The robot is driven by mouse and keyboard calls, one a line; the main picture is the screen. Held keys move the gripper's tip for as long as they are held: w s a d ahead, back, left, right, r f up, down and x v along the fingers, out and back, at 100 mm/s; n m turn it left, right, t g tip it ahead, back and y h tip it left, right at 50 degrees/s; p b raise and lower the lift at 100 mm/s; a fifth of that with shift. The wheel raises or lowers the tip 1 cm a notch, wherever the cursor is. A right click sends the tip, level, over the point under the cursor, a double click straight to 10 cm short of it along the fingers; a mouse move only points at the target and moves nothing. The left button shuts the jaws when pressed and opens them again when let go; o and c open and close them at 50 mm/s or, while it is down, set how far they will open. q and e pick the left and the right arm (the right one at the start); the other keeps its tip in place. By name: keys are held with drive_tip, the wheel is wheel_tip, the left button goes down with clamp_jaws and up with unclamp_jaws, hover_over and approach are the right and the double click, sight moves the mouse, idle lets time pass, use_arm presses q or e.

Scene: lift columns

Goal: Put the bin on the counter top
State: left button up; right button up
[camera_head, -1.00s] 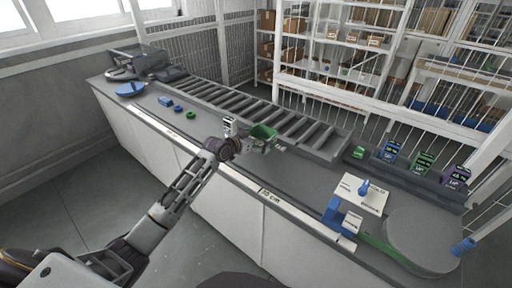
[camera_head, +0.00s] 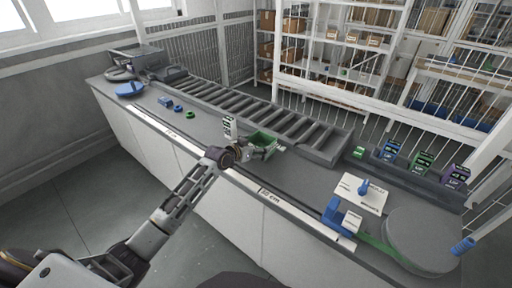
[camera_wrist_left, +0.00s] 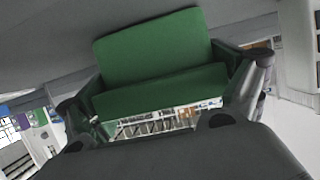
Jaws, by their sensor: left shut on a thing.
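The green bin (camera_head: 262,140) is in my left gripper (camera_head: 266,151), over the middle of the grey counter top (camera_head: 310,178), near the roller conveyor. In the left wrist view the green bin (camera_wrist_left: 152,46) sits between the two dark fingers, which are shut on it from both sides. The bin looks empty from the head. I cannot tell whether its bottom touches the counter. My right gripper is out of view.
The roller conveyor (camera_head: 255,105) runs along the back of the counter. Blue and green small parts (camera_head: 178,108) lie to the left. A white board with a blue piece (camera_head: 361,193), a blue holder (camera_head: 340,216) and a round grey plate (camera_head: 422,240) stand to the right.

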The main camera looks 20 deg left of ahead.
use_arm(q)
drive_tip(key=o, duration=1.1)
drive_tip(key=shift+f, duration=0.1)
drive_tip(key=shift+s+a+r, duration=0.15)
drive_tip(key=shift+s+r, duration=0.05)
drive_tip(key=shift+v, duration=0.9)
drive_tip(key=v, duration=0.2)
drive_tip(key=shift+s+r, duration=0.1)
drive_tip(key=shift+s, duration=0.15)
drive_tip(key=shift+v, duration=3.1)
drive_tip(key=shift+s+a+r, duration=0.2)
drive_tip(key=shift+s+r, duration=0.1)
drive_tip(key=shift+s, duration=0.1)
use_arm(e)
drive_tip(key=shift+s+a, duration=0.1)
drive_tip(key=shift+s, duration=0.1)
